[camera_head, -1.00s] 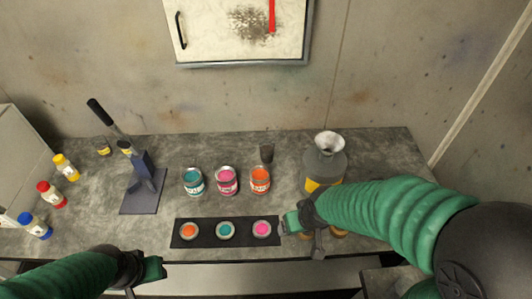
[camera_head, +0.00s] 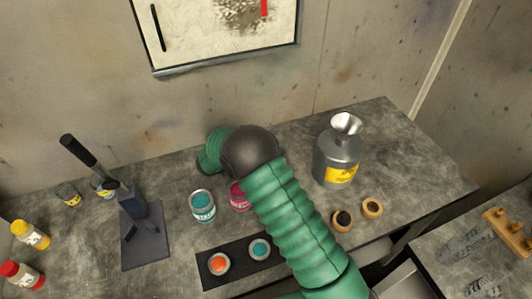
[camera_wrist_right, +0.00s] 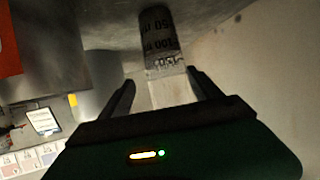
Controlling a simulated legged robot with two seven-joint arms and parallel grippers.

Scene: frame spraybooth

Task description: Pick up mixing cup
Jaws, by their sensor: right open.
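The mixing cup (camera_wrist_right: 160,42) is a clear cup with dark volume marks, seen in the right wrist view at top centre. My right gripper (camera_wrist_right: 162,80) is open, with one finger on either side of the cup's near part. I see no clear contact between fingers and cup. In the head view my right arm reaches across the table and hides both the cup and the right gripper. My left gripper is in neither current view.
The grey table (camera_head: 400,150) holds a teal can (camera_head: 202,206), a pink can (camera_head: 239,196), a metal bottle with a funnel (camera_head: 338,155), a black strip (camera_head: 238,277) with paint pots, and a lever press (camera_head: 135,212). A panel (camera_head: 215,30) hangs on the wall behind.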

